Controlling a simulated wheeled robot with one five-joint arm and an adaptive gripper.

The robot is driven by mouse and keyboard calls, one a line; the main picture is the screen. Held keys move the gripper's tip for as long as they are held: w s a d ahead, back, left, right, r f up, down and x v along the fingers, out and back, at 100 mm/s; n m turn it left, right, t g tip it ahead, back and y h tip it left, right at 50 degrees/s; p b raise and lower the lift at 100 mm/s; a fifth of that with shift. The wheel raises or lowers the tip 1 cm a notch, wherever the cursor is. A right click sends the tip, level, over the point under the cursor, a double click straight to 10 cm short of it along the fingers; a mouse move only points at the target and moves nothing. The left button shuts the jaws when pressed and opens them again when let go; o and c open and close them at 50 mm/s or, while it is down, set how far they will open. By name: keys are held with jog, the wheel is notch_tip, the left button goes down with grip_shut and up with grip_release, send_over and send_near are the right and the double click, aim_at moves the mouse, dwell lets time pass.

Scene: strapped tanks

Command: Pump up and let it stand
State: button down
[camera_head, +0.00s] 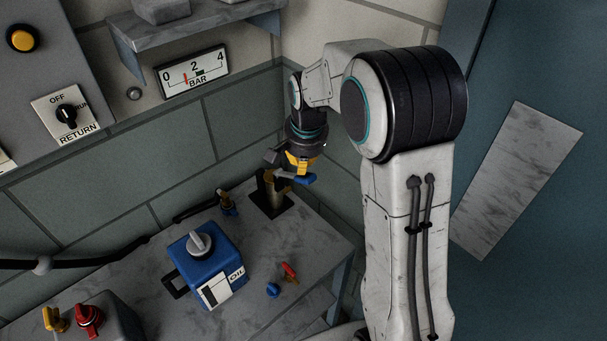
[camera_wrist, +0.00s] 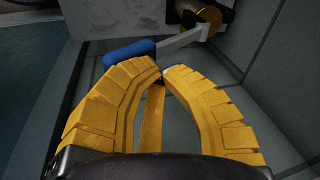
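The hand pump (camera_head: 268,196) stands on the bench's back corner. Its lever has a blue grip (camera_head: 305,180), which also shows in the wrist view (camera_wrist: 128,51) on a light grey bar running to a brass cylinder (camera_wrist: 208,17). My gripper (camera_head: 290,170) is at the lever. In the wrist view my yellow fingertips (camera_wrist: 163,71) nearly meet, with nothing clearly held between them; the grip lies just beyond them. I cannot tell whether they touch it.
A blue OIL can (camera_head: 207,265) stands on the bench (camera_head: 150,290). Small red (camera_head: 289,270) and blue (camera_head: 273,290) valves are near its front edge. A brass fitting (camera_head: 228,204) and black hose (camera_head: 95,258) run along the back. An OFF/RUN/RETURN switch (camera_head: 67,114) is on the wall.

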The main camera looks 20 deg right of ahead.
aim_at(309, 174)
jog(key=shift+s+d+f+b, duration=0.15)
jog(key=shift+s+f+b, duration=0.3)
jog(key=shift+f+b, duration=0.35)
jog(key=shift+s+d+f+b, duration=0.2)
jog(key=shift+s+f+b, duration=0.25)
jog(key=shift+f+b, duration=0.4)
jog(key=shift+s+d+f+b, duration=0.15)
jog(key=shift+s+f+b, duration=0.3)
jog(key=shift+f+b, duration=0.35)
dwell(2.6)
jog(key=shift+r, duration=0.3)
jog(key=shift+w+a+r+p, duration=0.1)
jog(key=shift+w+r+p, duration=0.25)
jog(key=shift+r+p, duration=0.25)
jog(key=shift+w+a+r+p, duration=0.2)
jog(key=shift+w+r+p, duration=0.25)
jog(key=shift+r+p, duration=0.2)
jog(key=shift+w+a+r+p, duration=0.15)
jog(key=shift+w+r+p, duration=0.3)
jog(key=shift+r+p, duration=0.25)
jog(key=shift+w+a+r+p, duration=0.2)
jog(key=shift+w+r+p, duration=0.3)
jog(key=shift+r, duration=0.25)
